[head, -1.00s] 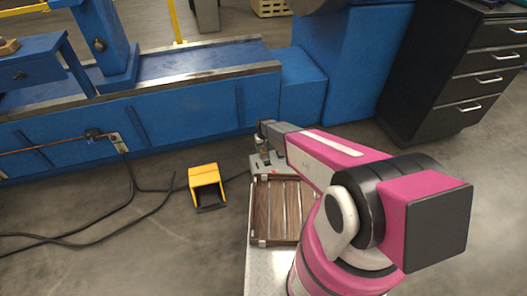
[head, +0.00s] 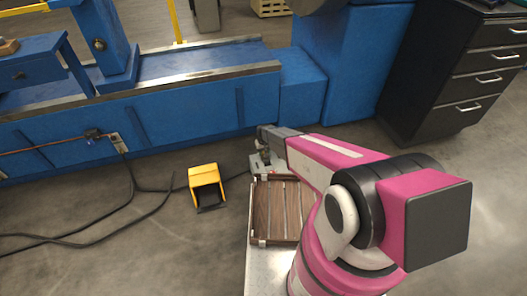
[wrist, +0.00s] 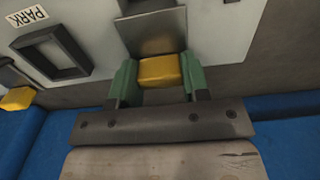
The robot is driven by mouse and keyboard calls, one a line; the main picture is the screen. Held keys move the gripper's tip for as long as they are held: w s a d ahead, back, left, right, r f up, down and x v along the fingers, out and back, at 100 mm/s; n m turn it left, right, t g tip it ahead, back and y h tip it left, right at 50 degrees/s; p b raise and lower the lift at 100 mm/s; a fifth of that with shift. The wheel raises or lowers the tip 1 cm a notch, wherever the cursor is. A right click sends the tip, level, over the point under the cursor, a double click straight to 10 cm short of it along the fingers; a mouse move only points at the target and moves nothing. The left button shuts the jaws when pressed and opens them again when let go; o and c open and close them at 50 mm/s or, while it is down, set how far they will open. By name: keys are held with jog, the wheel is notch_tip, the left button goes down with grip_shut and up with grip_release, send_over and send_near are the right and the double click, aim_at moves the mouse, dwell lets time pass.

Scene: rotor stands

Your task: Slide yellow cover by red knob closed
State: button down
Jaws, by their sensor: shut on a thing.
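In the wrist view my gripper (wrist: 160,80) has its two green fingers on either side of a yellow block (wrist: 160,71) and is shut on it. The block sits against a bare metal plate (wrist: 152,32) on a light panel; I take it for the yellow cover's grip. A second yellow piece (wrist: 17,98) shows at the left edge. In the head view my gripper (head: 264,146) is over a small grey fixture (head: 257,164) behind the wooden slatted tray. I cannot make out the red knob clearly in either view.
In the wrist view, the panel has a dark square frame (wrist: 52,52) and a "PARK" label (wrist: 27,16). In the head view, a wooden slatted tray (head: 276,178) lies before the fixture. A yellow pedal box (head: 205,177), cables and a blue machine (head: 180,110) are nearby.

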aim_at(267, 165)
jog(key=s, duration=0.1)
jog(key=s+d, duration=0.1)
jog(key=s, duration=0.3)
jog(key=shift+s+d, duration=0.1)
jog(key=shift+d, duration=0.2)
jog(key=c, duration=0.6)
grip_release()
jog(key=shift+r, duration=0.1)
notch_tip(267, 165, up, 11)
jog(key=shift+f, duration=0.2)
jog(key=s+d+r+m, duration=0.1)
jog(key=s+d+r, duration=0.4)
jog(key=r, duration=0.5)
jog(key=s+d+r+m, duration=0.1)
jog(key=s+d+r, duration=0.5)
jog(key=d+r, duration=0.2)
jog(key=s+d+r+m, duration=0.1)
jog(key=s+d+r, duration=0.4)
jog(key=r, duration=0.7)
jog(key=shift+s+d+r+m, duration=0.2)
jog(key=shift+d+r+m, duration=0.1)
jog(key=shift+d, duration=0.45)
